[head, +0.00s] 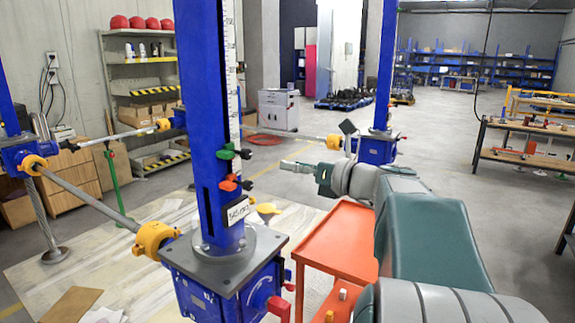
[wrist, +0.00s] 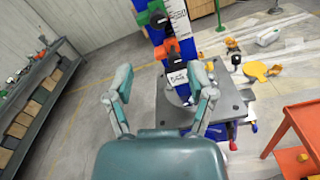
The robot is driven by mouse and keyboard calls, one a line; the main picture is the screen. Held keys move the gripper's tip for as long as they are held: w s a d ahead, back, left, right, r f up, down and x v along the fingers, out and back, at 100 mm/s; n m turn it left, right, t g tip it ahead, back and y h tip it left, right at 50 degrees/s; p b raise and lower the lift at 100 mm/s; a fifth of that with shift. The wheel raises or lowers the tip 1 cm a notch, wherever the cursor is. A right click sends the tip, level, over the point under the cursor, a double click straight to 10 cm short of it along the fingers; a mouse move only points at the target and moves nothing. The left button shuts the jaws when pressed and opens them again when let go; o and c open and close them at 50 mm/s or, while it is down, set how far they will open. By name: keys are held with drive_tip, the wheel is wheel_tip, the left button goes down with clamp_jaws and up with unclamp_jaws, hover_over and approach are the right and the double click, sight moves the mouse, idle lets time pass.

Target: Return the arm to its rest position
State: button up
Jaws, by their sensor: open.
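My arm stretches from the lower right of the head view over an orange-red table. My gripper (head: 290,165) points left, toward the blue screw jack (head: 200,110), and looks apart from it. In the wrist view my gripper (wrist: 161,76) has its two fingers spread wide with nothing held between them. The jack's column (wrist: 187,48) stands beyond the fingers, with a green clamp (wrist: 153,17), an orange-red clamp (wrist: 168,50) and a white label on it. The jack's grey base plate (wrist: 232,104) is partly hidden behind my right finger.
The orange-red table (head: 338,238) stands below my arm. A second blue jack (head: 376,150) stands behind my gripper. Shelves (head: 140,65) line the left wall, and a workbench (head: 530,150) is at the right. Open floor lies between the far jack and the workbench.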

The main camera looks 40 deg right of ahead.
idle(0.3)
drive_tip(key=s+a+f+n+g, duration=0.2)
drive_tip(key=a+f+n+g, duration=0.25)
drive_tip(key=a+n, duration=0.35)
drive_tip(key=s+a+f+n+g, duration=0.2)
drive_tip(key=a+f+n+g, duration=0.3)
drive_tip(key=a, duration=0.5)
drive_tip(key=s+a+f+n+g+h, duration=0.1)
drive_tip(key=s+a+f+n+h, duration=0.1)
drive_tip(key=s+f+n, duration=0.4)
drive_tip(key=s+a+f+n+g+h, duration=0.1)
drive_tip(key=s+a+f+n+h, duration=0.2)
drive_tip(key=n, duration=1.3)
drive_tip(key=s+f+h, duration=0.1)
drive_tip(key=s+f, duration=0.1)
drive_tip(key=s, duration=0.1)
drive_tip(key=shift+s+a+f+n, duration=0.15)
drive_tip(key=shift+a+f+n, duration=0.2)
drive_tip(key=shift+n, duration=0.05)
